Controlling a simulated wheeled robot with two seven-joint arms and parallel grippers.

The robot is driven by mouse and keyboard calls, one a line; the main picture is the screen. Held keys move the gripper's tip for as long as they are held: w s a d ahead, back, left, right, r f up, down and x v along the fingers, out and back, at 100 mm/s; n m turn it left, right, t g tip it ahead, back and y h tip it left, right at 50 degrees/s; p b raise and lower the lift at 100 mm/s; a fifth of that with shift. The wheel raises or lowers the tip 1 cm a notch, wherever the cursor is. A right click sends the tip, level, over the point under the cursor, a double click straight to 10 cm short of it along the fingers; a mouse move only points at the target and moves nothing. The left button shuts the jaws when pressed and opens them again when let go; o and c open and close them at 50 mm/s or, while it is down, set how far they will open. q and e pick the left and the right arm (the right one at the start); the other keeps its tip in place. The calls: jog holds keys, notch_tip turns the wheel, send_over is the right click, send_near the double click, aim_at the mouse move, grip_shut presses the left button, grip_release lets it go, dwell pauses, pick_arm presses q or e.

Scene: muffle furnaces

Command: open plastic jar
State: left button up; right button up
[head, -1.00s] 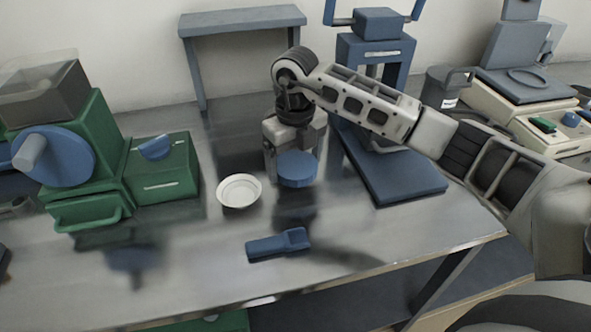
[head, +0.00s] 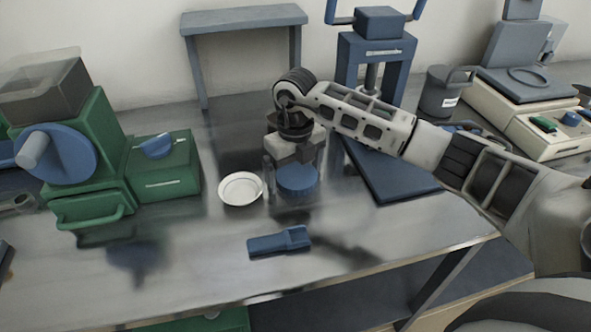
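My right gripper (head: 295,172) points down over the middle of the table. A round blue lid-like piece (head: 298,180) sits between its fingers, low over the tabletop. The left finger lies along the lid's left side; the other finger is hard to make out. I cannot tell whether the lid touches the table. No jar body shows clearly under or beside the lid. My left gripper is not in view.
A white dish (head: 241,189) lies just left of the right gripper. The front table is mostly clear.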

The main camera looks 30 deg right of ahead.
aim_at(296, 173)
jog(key=shift+d+r, duration=0.1)
jog(key=shift+d, duration=0.15)
jog(key=shift+r, duration=0.3)
notch_tip(296, 173, up, 12)
jog(key=shift+f, duration=0.25)
